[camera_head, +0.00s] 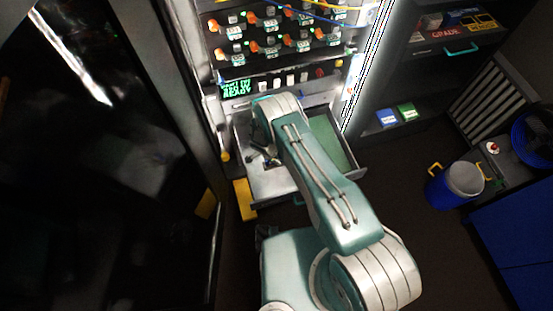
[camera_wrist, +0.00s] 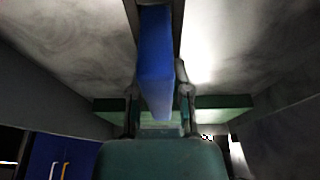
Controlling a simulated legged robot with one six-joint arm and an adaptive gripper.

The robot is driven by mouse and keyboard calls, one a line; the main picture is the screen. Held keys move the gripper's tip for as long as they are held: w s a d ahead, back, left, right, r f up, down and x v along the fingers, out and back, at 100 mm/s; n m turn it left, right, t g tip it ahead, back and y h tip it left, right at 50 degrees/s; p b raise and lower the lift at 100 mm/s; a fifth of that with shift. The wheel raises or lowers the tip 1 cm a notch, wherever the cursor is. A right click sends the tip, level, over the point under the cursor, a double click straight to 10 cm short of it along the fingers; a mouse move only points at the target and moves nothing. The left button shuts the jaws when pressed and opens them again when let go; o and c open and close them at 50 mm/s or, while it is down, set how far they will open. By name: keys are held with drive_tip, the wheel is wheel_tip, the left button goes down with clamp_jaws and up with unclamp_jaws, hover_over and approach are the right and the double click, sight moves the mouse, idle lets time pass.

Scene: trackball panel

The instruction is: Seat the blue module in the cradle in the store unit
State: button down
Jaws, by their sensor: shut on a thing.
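In the wrist view a long blue module (camera_wrist: 155,65) stands between the two fingers of my gripper (camera_wrist: 160,105), which are shut on it. Its far end reaches into a dark gap between pale mottled surfaces. In the head view my arm covers the gripper and the module, over a pulled-out drawer (camera_head: 335,139). The store unit seems to be the dark shelving (camera_head: 460,55) at upper right. A small blue item (camera_head: 387,117) with a white mark sits on its lower shelf. I cannot make out the cradle.
A lit panel with orange parts (camera_head: 232,25) and a green display (camera_head: 236,89) stands behind the drawer. A green item (camera_head: 406,112) sits beside the small blue item. A blue bin (camera_head: 455,185) stands at right. A dark glossy door (camera_head: 100,170) fills the left. Some floor is clear.

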drive_tip(key=shift+f, duration=0.1)
drive_tip(key=shift+c, duration=2.4)
unclamp_jaws()
drive_tip(key=v, duration=1.2)
drive_tip(key=shift+a+f, duration=0.1)
drive_tip(key=shift+a, duration=0.05)
